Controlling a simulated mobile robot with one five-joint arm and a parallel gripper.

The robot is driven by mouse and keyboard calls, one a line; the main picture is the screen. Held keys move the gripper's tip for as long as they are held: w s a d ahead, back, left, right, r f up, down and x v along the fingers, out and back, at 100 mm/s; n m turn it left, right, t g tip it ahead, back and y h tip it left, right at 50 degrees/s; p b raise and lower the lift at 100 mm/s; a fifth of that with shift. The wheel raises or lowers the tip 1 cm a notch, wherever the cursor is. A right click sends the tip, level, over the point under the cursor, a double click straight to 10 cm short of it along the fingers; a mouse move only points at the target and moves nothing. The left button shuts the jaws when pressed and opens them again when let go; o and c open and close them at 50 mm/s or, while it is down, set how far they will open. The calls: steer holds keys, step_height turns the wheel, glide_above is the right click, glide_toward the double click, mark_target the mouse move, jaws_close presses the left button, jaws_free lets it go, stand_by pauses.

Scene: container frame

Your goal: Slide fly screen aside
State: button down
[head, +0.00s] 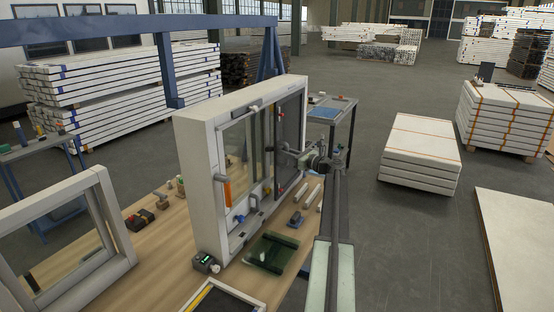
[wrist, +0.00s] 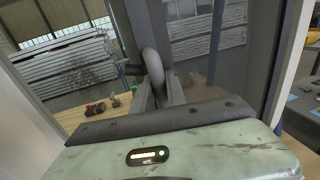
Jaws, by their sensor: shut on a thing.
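A white box-like window frame (head: 196,165) stands upright on the wooden bench. The dark fly screen (head: 291,130) fills the right part of its opening, and in the wrist view its grey mesh (wrist: 205,45) fills the upper middle. My gripper (head: 274,150) reaches in from the right at the screen's left edge. In the wrist view my gripper (wrist: 163,92) is shut on a curved grey handle (wrist: 151,62) by the screen's edge. The fingertips are partly hidden behind the handle and my gripper body.
An orange handle (head: 228,193) sits on the frame's left side. Below the frame lie a green glass piece (head: 272,252), a small device (head: 206,263) and white strips (head: 305,198). Another white frame (head: 62,235) stands at left.

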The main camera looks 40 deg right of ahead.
steer(key=d, duration=0.3)
steer(key=shift+w+d+r, duration=0.1)
steer(key=shift+w, duration=0.3)
steer(key=c, duration=1.3)
jaws_free()
steer(key=shift+d, duration=0.15)
steer(key=shift+c, duration=0.2)
steer(key=s, duration=0.7)
steer(key=shift+s+d, duration=0.25)
steer(key=shift+s, duration=0.1)
